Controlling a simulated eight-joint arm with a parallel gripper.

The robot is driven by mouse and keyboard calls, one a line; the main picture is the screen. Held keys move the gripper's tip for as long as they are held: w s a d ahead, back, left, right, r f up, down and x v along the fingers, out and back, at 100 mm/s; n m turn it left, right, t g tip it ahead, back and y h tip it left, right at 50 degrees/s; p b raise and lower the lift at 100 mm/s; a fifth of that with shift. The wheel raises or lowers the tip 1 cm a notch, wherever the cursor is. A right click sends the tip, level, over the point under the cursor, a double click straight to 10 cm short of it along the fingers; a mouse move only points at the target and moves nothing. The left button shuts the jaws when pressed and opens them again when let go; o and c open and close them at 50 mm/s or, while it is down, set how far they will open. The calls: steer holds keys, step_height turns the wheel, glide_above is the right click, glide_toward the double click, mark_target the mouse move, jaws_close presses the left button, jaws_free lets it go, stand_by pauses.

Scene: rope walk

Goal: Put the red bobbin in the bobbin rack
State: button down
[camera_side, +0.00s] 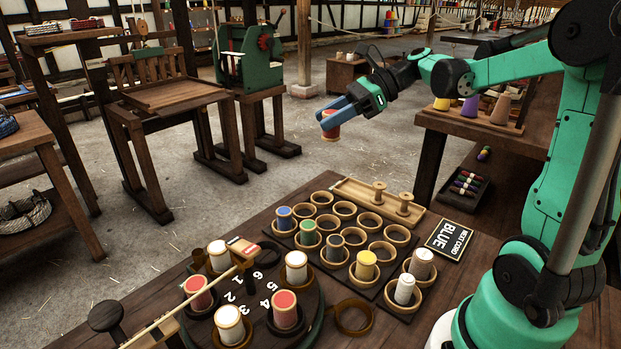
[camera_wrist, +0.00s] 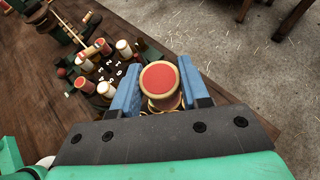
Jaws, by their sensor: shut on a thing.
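The red bobbin (camera_side: 331,127) has a red top and pale wooden ends. My gripper (camera_side: 334,113) is shut on it and holds it in the air, past the table's far edge in the side view. In the wrist view the bobbin (camera_wrist: 160,84) sits between the two blue fingers, its red top facing the camera. The bobbin rack (camera_side: 371,222) is a dark board with rows of wooden rings on the table, lower than my gripper. Blue (camera_side: 285,217), green (camera_side: 308,232), grey (camera_side: 335,247) and yellow (camera_side: 366,264) bobbins stand in some rings; several other rings are empty.
A round numbered stand (camera_side: 262,300) with red and white bobbins is left of the rack. A wooden tray (camera_side: 345,185) with two empty spools lies behind it. A sign (camera_side: 450,241) reading BLUE and two pale bobbins (camera_side: 405,288) are at right. The air around my gripper is clear.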

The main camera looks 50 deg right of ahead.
step_height(320, 180, down, 19)
steer(key=shift+f, duration=0.2)
stand_by(0.4)
steer(key=shift+c, duration=2.1)
jaws_free()
steer(key=shift+f, duration=0.1)
